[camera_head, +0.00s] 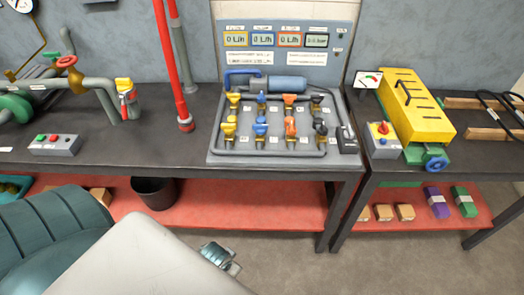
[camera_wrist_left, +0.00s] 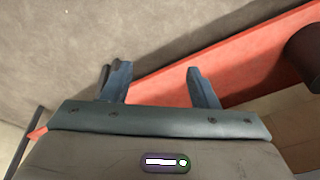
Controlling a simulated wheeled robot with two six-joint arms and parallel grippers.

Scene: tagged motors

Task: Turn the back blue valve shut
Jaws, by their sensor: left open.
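The back blue valve (camera_head: 261,103) stands in the back row of the valve board (camera_head: 217,152) on the bench, between a yellow valve (camera_head: 234,100) and an orange valve (camera_head: 289,101). A front blue valve (camera_head: 260,127) sits nearer the board's front. My left arm reaches in from the lower left, and its gripper is low in front of the bench, well apart from the valves. In the left wrist view, the left gripper (camera_wrist_left: 157,67) is open and empty, with the floor and red shelf beyond its fingers. My right gripper is not in view.
Red pipes (camera_head: 176,65) rise left of the board. A small control box (camera_head: 55,145) and pipework with a red wheel (camera_head: 67,62) stand farther left. A yellow machine (camera_head: 415,105) stands right. The red lower shelf (camera_head: 250,207) holds a black bin (camera_head: 153,192).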

